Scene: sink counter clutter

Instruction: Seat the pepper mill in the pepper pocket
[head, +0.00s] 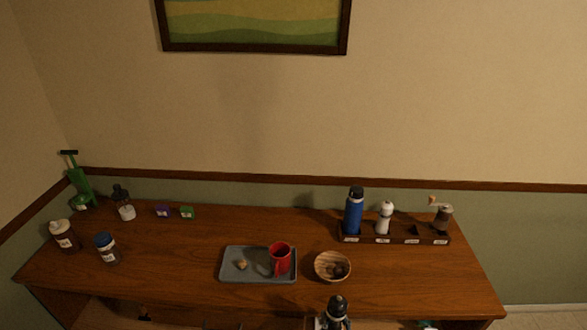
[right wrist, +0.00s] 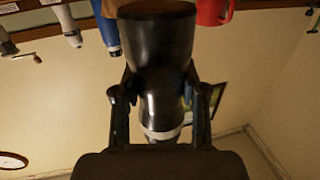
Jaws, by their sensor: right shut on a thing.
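The black pepper mill (head: 336,308) shows at the bottom edge of the head view, in front of the counter. In the right wrist view the dark, waisted mill (right wrist: 155,40) sits between the two fingers of my right gripper (right wrist: 160,98), which is shut on its narrow part. A dark wooden rack (head: 395,240) with labelled pockets stands at the back right of the counter. It holds a blue bottle (head: 353,212), a white shaker (head: 384,218) and a hand-crank grinder (head: 443,217). The pocket (head: 414,231) between shaker and grinder looks empty. The labels are too small to read. My left gripper is out of view.
A wooden bowl (head: 332,258) with dark contents sits in front of the rack. Left of it is a grey tray (head: 232,273) with a red mug (head: 280,258). Several bottles and small boxes stand at the left. The counter between bowl and right edge is clear.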

